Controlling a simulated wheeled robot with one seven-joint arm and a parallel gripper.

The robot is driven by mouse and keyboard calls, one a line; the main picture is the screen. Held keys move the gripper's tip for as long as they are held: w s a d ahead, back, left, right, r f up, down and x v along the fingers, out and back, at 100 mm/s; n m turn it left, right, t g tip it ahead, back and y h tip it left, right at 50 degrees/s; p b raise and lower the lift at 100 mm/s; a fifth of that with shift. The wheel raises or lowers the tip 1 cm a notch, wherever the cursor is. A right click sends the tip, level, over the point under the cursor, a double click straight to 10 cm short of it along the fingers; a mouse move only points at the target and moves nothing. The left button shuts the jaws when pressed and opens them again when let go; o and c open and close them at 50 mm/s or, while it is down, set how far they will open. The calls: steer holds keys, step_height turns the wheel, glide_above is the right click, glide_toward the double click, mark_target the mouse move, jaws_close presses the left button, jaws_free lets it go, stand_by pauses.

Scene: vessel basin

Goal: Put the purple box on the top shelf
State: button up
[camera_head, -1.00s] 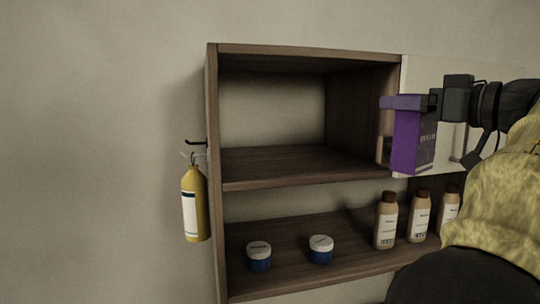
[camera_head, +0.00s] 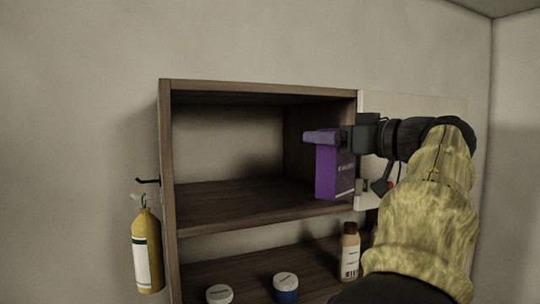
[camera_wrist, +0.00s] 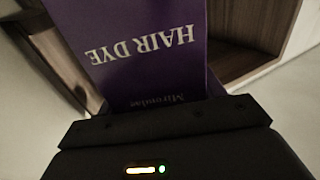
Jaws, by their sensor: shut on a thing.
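The purple box (camera_head: 330,172) is upright in my gripper (camera_head: 325,137), at the right side of the top shelf's opening in the head view. My gripper is shut on it near its top. In the wrist view the purple box (camera_wrist: 140,50) fills the middle and reads "HAIR DYE", upside down. The top shelf (camera_head: 235,203) is an empty wooden compartment. I cannot tell whether the box is inside the opening or just in front of it. Its base shows no clear contact with the shelf board.
On the lower shelf stand white-lidded blue jars (camera_head: 286,285) and a brown-capped bottle (camera_head: 350,252). A pale panel (camera_head: 410,104) adjoins the shelf's right side. A yellow bottle (camera_head: 147,250) hangs at the left outer side. The top shelf's middle and left are free.

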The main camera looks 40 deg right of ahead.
steer(key=w+a+f+p, duration=0.1)
steer(key=w+p, duration=0.1)
steer(key=w, duration=0.4)
steer(key=w+a+f+p, duration=0.1)
steer(key=w+f+p, duration=0.1)
steer(key=w, duration=0.5)
steer(key=shift+f+p, duration=0.25)
steer(key=shift+p, duration=0.35)
steer(key=shift+w+f, duration=0.15)
steer(key=o, duration=1.1)
